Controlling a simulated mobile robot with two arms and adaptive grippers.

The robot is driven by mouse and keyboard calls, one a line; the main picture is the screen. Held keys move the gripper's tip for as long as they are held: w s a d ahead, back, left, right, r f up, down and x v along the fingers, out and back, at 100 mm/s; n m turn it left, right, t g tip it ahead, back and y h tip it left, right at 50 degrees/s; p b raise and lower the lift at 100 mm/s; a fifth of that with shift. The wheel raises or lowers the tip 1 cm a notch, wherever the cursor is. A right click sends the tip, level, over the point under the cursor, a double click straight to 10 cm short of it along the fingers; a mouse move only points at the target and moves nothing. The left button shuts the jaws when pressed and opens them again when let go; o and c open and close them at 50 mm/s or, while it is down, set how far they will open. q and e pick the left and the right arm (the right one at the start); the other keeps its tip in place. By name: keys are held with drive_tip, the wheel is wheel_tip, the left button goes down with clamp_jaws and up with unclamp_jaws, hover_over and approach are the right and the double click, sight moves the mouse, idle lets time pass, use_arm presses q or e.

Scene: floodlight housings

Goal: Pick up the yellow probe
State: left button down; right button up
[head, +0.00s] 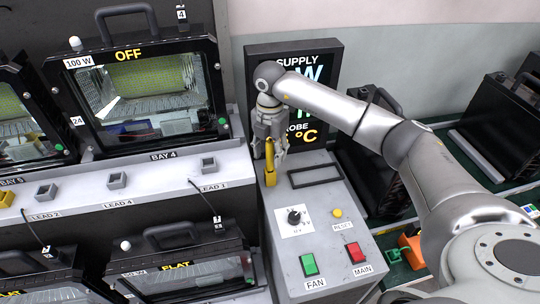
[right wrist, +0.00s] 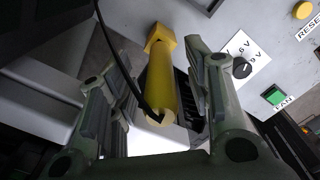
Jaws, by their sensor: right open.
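The yellow probe (head: 270,163) stands upright on the grey control console (head: 330,255), near its back left corner. In the right wrist view the probe (right wrist: 161,80) lies between the open fingers, with a black cable crossing in front of it. My right gripper (head: 270,148) points down over the probe, its fingers on either side. In the right wrist view the gripper (right wrist: 155,95) shows a gap between each finger and the probe. My left gripper is not in view.
The console carries a knob (head: 294,217), a green FAN switch (head: 309,264), a red MAIN switch (head: 355,252) and a yellow RESET button (head: 337,213). A supply display (head: 262,58) stands behind. Floodlight housings (head: 150,90) fill the left, beside a shelf with small grey holders (head: 117,181).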

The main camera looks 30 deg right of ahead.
drive_tip(key=shift+c, duration=0.4)
clamp_jaws()
